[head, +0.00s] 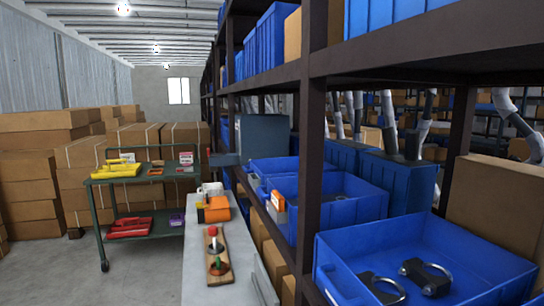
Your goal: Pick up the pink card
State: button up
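I cannot make out a clearly pink card in the head view. A small upright pale card-like piece with red on it (186,158) stands at the right end of the green cart's top, too small to identify surely. My gripper does not show in this view.
The green cart (137,178) holds a yellow tool (118,170) on top and red tools (130,228) below. A narrow light workbench (202,280) carries an orange item (217,209) and a wooden board with knobs (214,250). Blue bins (345,285) fill the right shelves. Floor is clear at lower left.

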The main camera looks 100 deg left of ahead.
aim_at(186, 158)
jog(key=u, duration=3.65)
jog(key=i+j+u, duration=0.1)
jog(key=i+u, duration=0.25)
jog(key=i, duration=2.55)
